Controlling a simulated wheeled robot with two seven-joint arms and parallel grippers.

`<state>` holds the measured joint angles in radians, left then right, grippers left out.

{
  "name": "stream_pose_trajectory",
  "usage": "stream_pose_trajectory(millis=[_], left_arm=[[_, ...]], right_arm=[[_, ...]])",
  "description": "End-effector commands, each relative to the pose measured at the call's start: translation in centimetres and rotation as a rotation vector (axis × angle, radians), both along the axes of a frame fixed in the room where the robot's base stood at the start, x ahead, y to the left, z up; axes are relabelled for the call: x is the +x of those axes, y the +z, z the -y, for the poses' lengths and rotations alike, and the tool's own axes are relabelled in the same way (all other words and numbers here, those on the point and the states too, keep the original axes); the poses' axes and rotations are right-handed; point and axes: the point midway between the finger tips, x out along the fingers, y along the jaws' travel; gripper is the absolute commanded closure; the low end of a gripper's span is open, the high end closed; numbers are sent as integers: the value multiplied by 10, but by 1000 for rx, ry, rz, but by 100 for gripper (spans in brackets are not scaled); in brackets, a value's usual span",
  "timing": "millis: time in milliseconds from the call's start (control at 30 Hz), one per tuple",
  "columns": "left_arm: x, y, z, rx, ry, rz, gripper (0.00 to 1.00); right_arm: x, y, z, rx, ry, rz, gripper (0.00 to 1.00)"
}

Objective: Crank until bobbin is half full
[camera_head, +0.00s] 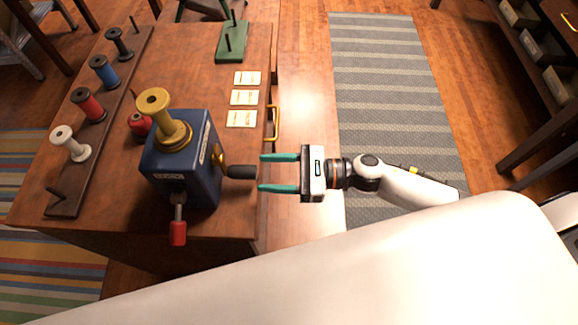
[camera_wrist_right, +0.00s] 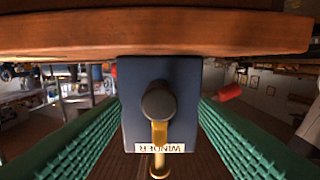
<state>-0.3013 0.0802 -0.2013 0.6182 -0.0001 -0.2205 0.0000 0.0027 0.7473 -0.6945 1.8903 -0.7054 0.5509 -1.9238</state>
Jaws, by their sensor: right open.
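A blue winder box (camera_head: 185,165) stands on the wooden table's near right corner. A yellow bobbin (camera_head: 155,104) sits upright on its top; I cannot tell how much thread is on it. A crank with a black knob (camera_head: 242,172) sticks out of the box's right side. My right gripper (camera_head: 262,173) is open, its teal fingers pointing left, level with the knob and at its tip. In the right wrist view the knob (camera_wrist_right: 158,104) shows end-on between the two fingers, with the yellow crank arm (camera_wrist_right: 159,134) behind it. My left gripper is not in view.
A red-handled lever (camera_head: 178,230) juts from the box's near side. A rack (camera_head: 72,188) of several spools stands at left. A green stand (camera_head: 230,44) and three cards (camera_head: 243,98) lie farther back. Right of the table is open floor with a grey striped rug (camera_head: 385,80).

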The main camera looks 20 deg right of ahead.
Motion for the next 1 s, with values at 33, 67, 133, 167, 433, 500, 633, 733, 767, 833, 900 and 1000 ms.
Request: stream_pose_trajectory(millis=[33,67,133,167,433,500,633,733,767,833,900,1000], left_arm=[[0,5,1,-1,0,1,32],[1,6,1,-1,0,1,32],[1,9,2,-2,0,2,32],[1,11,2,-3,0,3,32],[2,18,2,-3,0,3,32],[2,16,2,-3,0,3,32],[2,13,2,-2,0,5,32],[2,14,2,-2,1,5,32],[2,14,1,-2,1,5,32],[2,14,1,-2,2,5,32],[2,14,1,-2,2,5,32],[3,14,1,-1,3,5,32]], right_arm=[[3,4,-7,3,1,2,45],[4,3,-10,3,1,1,45],[7,3,-18,2,-1,2,45],[8,3,-22,2,0,1,45],[16,0,-48,0,-1,-1,45],[16,-1,-48,0,-1,-1,45],[17,-1,-50,0,-1,0,45],[17,0,-50,0,-1,-1,45],[17,0,-50,0,-1,-1,45],[17,0,-50,0,-1,-1,54],[17,0,-50,0,-1,-1,65],[17,0,-50,0,-1,-1,81]])
